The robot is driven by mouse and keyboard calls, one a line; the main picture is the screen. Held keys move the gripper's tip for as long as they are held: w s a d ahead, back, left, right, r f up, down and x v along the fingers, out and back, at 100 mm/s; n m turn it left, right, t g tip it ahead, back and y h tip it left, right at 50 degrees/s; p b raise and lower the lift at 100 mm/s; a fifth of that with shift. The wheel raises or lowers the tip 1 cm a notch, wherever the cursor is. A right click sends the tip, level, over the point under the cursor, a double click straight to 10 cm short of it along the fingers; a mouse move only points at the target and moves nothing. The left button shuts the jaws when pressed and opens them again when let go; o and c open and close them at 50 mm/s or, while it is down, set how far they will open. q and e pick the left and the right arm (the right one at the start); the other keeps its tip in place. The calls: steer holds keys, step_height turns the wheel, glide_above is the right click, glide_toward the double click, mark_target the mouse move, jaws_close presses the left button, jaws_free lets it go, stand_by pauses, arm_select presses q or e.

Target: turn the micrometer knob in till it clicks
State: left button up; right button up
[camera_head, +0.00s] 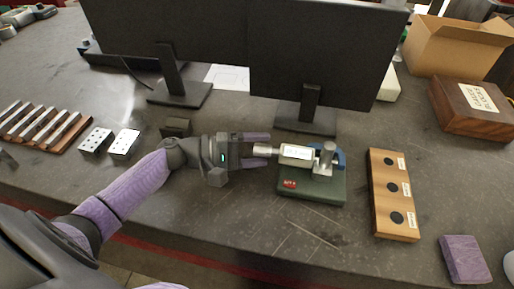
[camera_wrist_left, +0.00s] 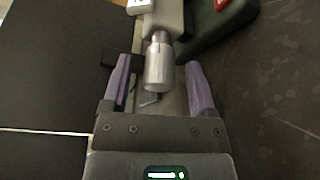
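The micrometer (camera_head: 296,153) is held in a stand with a dark green base (camera_head: 312,186), right of centre in the head view. Its silver knob (camera_head: 262,149) points left, toward my left gripper (camera_head: 262,144). In the left wrist view the knob (camera_wrist_left: 159,66) reaches in between the two purple fingers of the gripper (camera_wrist_left: 160,85). The fingers are open, with a gap on each side of the knob. The micrometer's display also shows at the top of the left wrist view (camera_wrist_left: 139,4). My right gripper is not in view.
Two monitors (camera_head: 318,60) stand behind the micrometer. A wooden block with black discs (camera_head: 381,205) lies to its right, and a purple block (camera_head: 464,260) is at the front right. Clear table lies in front.

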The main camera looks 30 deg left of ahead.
arm_select(q)
steer(key=shift+a, duration=0.1)
steer(key=v, duration=0.9)
steer(key=shift+s+a, duration=0.25)
steer(key=shift+a, duration=0.1)
